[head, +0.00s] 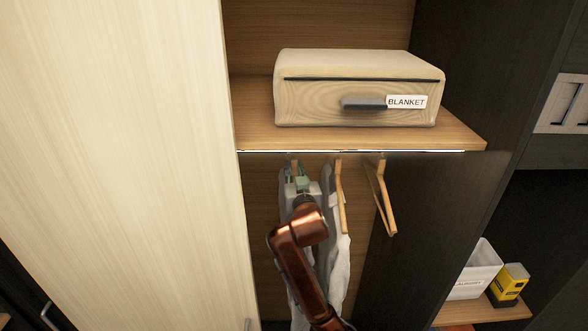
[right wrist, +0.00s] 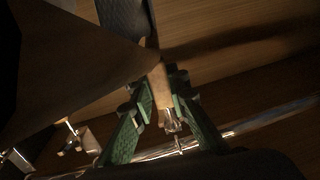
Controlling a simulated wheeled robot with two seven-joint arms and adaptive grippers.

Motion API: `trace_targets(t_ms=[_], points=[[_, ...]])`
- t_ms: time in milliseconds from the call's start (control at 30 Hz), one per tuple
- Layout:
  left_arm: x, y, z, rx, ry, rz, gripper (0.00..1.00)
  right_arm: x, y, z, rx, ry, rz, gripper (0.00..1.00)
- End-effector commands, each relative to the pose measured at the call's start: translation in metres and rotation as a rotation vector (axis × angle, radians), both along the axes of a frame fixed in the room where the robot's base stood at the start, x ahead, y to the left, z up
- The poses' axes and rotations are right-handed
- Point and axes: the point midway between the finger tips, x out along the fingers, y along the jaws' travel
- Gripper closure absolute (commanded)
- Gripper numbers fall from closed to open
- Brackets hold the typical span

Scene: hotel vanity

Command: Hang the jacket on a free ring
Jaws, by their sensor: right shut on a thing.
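In the head view my right gripper (head: 297,181) is up under the shelf, among the hanging clothes. In the right wrist view its green fingers (right wrist: 163,98) are shut on the wooden neck of a hanger (right wrist: 158,78). Metal hardware (right wrist: 172,123) shows just beyond the fingertips, near the shiny rail (right wrist: 270,113). I cannot tell whether a hook sits in a ring. A dark cloth shape (right wrist: 60,65) beside the hanger may be the jacket. In the head view my arm hides most of what hangs below the gripper. My left gripper is not in view.
A grey-white garment (head: 340,270) hangs close right of my arm, below a wooden hanger (head: 341,195). A bare hanger (head: 384,200) is farther right. A blanket box (head: 340,103) sits on the shelf (head: 455,134). A pale door panel (head: 130,150) stands close on the left.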

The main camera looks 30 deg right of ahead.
Motion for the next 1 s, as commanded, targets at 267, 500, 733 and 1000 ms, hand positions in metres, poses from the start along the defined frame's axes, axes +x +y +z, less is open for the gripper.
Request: trace_targets(t_ms=[267, 500, 733, 1000], points=[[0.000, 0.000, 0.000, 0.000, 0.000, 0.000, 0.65, 0.000, 0.000, 0.003, -0.002, -0.006, 0.000, 1.00], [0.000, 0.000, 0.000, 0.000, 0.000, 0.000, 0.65, 0.003, -0.002, 0.003, -0.002, -0.006, 0.000, 1.00], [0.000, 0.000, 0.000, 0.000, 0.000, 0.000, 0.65, 0.006, -0.004, 0.003, -0.003, -0.006, 0.000, 1.00], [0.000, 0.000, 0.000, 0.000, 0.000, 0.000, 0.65, 0.011, -0.006, 0.003, -0.002, -0.006, 0.000, 1.00]])
